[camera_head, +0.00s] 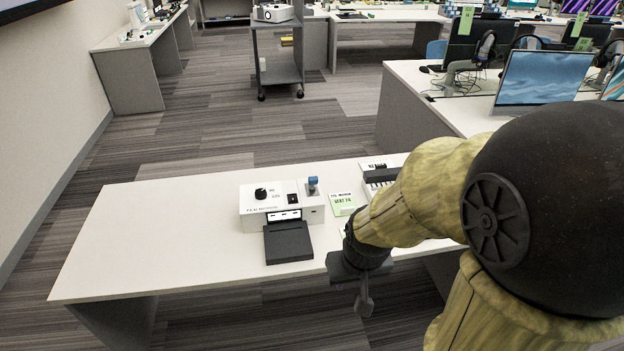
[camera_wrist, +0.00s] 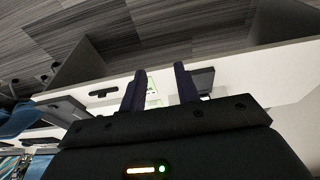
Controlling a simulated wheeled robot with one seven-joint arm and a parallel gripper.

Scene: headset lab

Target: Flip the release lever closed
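A white box-shaped device (camera_head: 262,206) stands on the white table, with a black knob, a small black switch and a black flat tray (camera_head: 288,242) at its front. My gripper (camera_head: 364,304) hangs at the table's front edge, to the right of and nearer than the device, touching nothing that I can see. In the wrist view its two dark fingers (camera_wrist: 160,72) are apart with nothing between them. The lever is not clear in the wrist view.
The white table (camera_head: 150,230) is bare on its left side. A green-and-white card (camera_head: 343,204) lies just right of the device. A second white device with dark parts (camera_head: 378,175) stands behind it, partly covered by my arm. Another desk with monitors (camera_head: 540,78) is at the back right.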

